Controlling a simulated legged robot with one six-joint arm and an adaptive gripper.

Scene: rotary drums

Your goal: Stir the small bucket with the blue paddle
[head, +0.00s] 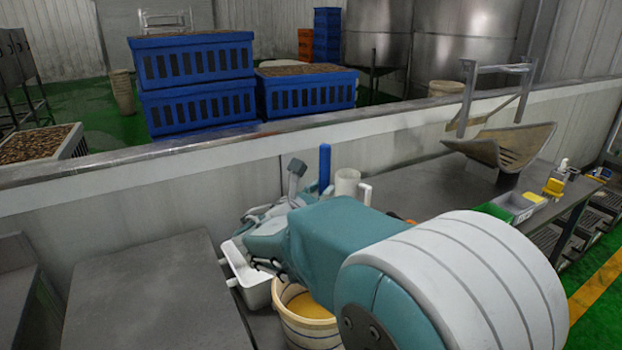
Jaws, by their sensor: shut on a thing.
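The small bucket (287,318) is cream-coloured and holds yellow-orange liquid. It stands below my teal arm, which hides its right and upper parts. The blue paddle (325,166) shows only as an upright blue handle rising behind my arm. Its lower end is hidden, so I cannot tell whether it reaches into the liquid. My gripper (290,188) is partly in view as grey parts beyond the teal wrist, left of the handle. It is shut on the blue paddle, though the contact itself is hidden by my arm.
A white tray (246,280) lies left of the bucket. A white jug (347,184) stands right of the handle. A bare grey table (150,295) is at left. A low wall (200,175) runs behind. A metal scoop-like chute (505,146) stands at right on the bench.

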